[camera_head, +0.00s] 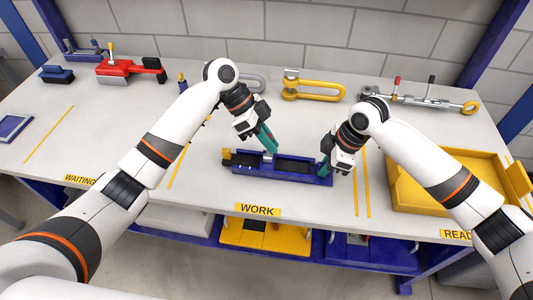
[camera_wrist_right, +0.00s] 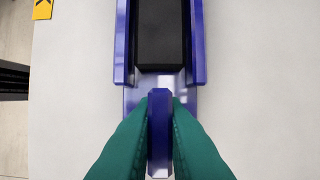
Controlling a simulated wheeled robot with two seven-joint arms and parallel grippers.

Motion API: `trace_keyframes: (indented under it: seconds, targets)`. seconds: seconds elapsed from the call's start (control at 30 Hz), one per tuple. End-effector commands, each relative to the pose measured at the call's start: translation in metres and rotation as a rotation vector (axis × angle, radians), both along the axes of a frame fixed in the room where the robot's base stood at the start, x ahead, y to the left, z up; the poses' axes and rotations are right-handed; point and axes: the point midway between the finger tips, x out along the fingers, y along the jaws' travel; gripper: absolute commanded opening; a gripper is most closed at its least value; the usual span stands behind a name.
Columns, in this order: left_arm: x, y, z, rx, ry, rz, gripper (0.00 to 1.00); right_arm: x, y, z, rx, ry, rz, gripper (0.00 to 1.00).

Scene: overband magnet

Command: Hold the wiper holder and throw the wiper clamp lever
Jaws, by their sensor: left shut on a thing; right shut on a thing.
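The wiper holder (camera_head: 295,179) is a long blue channel with a black strip in it, lying at the middle front of the table; its right end shows in the right wrist view (camera_wrist_right: 197,45). My right gripper (camera_head: 324,168) has its green fingers shut on the blue upright tab (camera_wrist_right: 159,115) at that end. My left gripper (camera_head: 271,149) is over the holder's middle, fingers tilted down and shut on what appears to be the wiper clamp lever. A small grey piece (camera_head: 267,156) shows at its tips; the gripped part is mostly hidden.
A yellow tray (camera_head: 405,195) stands at the right. A red clamp (camera_head: 125,70), a yellow shackle (camera_head: 310,90) and a metal rod tool (camera_head: 425,98) lie at the back. The table left of the holder is clear.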

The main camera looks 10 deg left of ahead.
Motion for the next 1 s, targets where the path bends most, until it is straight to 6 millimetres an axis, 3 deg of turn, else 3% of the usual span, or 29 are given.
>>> trace_keyframes:
  seconds: [0.87, 0.9, 1.0]
  targets:
    - [0.0117, 0.0004, -0.0049, 0.003, 0.231, 0.001, 0.0, 0.0006, -0.0005, 0.0006, 0.0, -0.002, -0.001, 0.0]
    - [0.0115, 0.0007, -0.0052, 0.003, 0.233, 0.001, 0.15, 0.0006, -0.0005, 0.0006, 0.0, -0.002, -0.001, 0.0]
    - [0.0113, 0.0007, -0.005, 0.003, 0.23, 0.0, 0.31, 0.0006, -0.0005, 0.0006, 0.0, -0.002, -0.001, 0.0]
